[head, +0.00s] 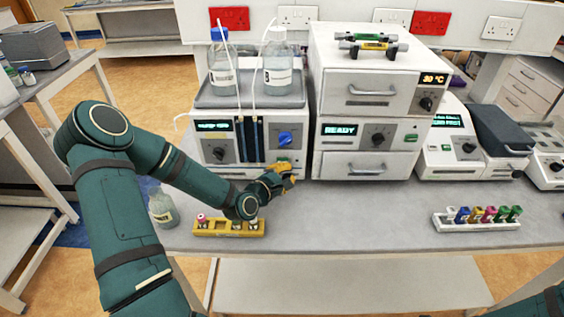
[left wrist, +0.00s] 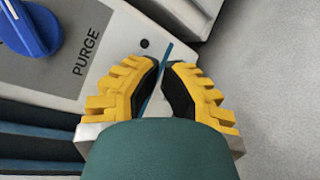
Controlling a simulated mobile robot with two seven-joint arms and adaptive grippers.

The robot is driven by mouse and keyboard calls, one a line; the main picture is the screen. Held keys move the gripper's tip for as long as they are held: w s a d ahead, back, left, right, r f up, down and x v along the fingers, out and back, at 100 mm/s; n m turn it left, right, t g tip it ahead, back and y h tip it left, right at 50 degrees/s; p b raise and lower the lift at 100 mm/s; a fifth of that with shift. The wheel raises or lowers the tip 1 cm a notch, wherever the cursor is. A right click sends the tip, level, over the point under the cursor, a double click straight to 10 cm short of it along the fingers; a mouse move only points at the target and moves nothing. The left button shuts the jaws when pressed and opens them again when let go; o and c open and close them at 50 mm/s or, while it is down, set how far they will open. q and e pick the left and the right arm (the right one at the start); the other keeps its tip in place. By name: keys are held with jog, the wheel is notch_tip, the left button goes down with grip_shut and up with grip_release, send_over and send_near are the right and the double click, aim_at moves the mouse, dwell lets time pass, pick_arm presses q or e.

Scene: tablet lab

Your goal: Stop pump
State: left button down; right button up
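The pump (head: 218,168) is the white unit on the left of the bench, with a lit display (head: 213,125), a dark dial (head: 219,154) and a blue knob (head: 286,138). In the left wrist view the blue knob (left wrist: 28,25) is beside the word PURGE, and a small dark round spot (left wrist: 144,43) shows on the panel near my fingers. My left gripper (head: 287,172) is at the pump's lower right front. In the left wrist view its yellow fingers (left wrist: 165,64) are nearly together at the tips, with nothing clearly held. My right gripper is out of view.
Two bottles (head: 222,75) (head: 277,72) stand in the tray on the pump. Stacked units (head: 366,137) stand close on its right. A yellow vial rack (head: 229,230) and a glass bottle (head: 163,209) are under my left arm. The front middle of the bench is clear.

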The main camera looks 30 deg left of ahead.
pick_arm(q)
jog(key=shift+s, duration=0.1)
jog(key=shift+s+d, duration=0.55)
jog(key=shift+s, duration=0.3)
jog(key=shift+s+d, duration=0.5)
jog(key=shift+s, duration=0.3)
jog(key=shift+s+d, duration=0.55)
jog(key=shift+s, duration=0.3)
